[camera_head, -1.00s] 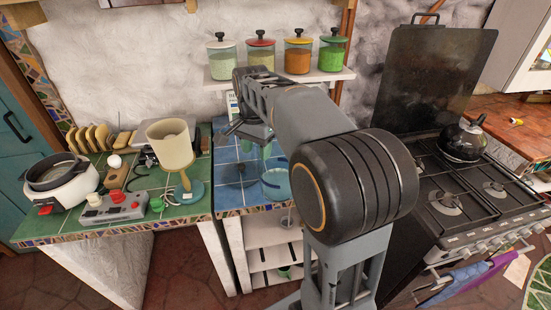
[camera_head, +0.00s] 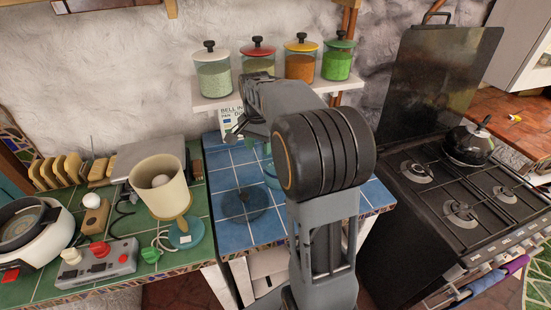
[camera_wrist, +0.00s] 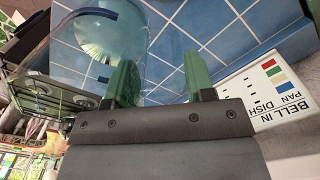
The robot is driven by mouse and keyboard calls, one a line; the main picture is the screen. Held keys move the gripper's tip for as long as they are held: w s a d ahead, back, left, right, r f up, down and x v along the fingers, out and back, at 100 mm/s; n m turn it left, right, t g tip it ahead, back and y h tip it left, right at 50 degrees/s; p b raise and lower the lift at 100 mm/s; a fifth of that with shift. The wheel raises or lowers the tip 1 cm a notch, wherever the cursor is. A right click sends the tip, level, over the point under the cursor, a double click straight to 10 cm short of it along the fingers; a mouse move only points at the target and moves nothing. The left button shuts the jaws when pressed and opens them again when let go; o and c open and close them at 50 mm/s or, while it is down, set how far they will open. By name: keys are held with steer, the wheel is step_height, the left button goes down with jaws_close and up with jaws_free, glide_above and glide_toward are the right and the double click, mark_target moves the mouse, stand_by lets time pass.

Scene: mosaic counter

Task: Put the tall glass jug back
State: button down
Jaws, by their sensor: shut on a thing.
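The tall glass jug (camera_wrist: 110,40) is clear with a blue-green tint and fills the upper left of the wrist view. In the head view a strip of the jug (camera_head: 268,172) shows beside my arm, which hides most of it. My gripper (camera_wrist: 162,72) has its green fingers shut on the jug, apparently at its handle, though the clear glass makes the contact hard to see. In the head view my gripper (camera_head: 236,132) is over the blue tiled counter (camera_head: 228,165). I cannot tell whether the jug touches the tiles.
A dark round patch (camera_head: 245,203) lies on the blue tiles, otherwise largely clear. A "BELL IN" card (camera_head: 231,121) stands at the back, below a shelf of lidded jars (camera_head: 213,73). A lamp (camera_head: 160,187) and control box (camera_head: 98,262) stand left; a stove (camera_head: 450,200) stands right.

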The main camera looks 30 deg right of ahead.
steer(key=w+d+f+p, duration=0.1)
steer(key=d+f, duration=0.5)
steer(key=f, duration=0.3)
steer(key=shift+w+f, duration=0.2)
steer(key=shift+f, duration=0.05)
steer(key=shift+f, duration=0.2)
steer(key=shift+c, duration=2.4)
jaws_free()
steer(key=shift+r, duration=0.1)
